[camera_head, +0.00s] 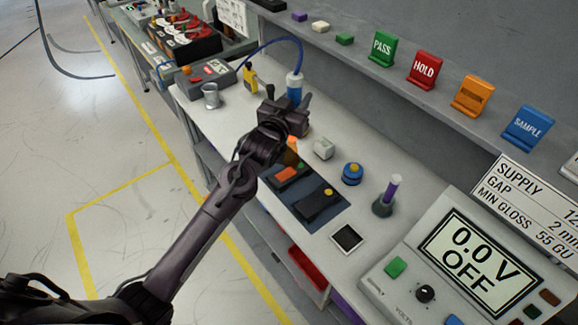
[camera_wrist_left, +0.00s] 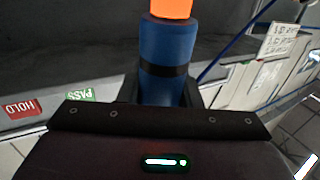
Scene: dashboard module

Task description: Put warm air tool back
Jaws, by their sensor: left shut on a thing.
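The warm air tool, a blue cylinder (camera_head: 294,94) with a pale top end, stands roughly upright in my left gripper (camera_head: 290,112). A blue cable loops from its top toward a grey control box (camera_head: 205,76) with a red display. An orange end (camera_head: 291,143) shows below the gripper. In the left wrist view, the blue body (camera_wrist_left: 167,50) with a black band and the orange end (camera_wrist_left: 171,8) show beyond the dark gripper (camera_wrist_left: 165,95). The gripper is shut on the tool; its fingertips are partly hidden. My right gripper is out of view.
A metal cup (camera_head: 211,96) and a yellow upright piece (camera_head: 250,77) stand near the control box. The shelf holds signs.

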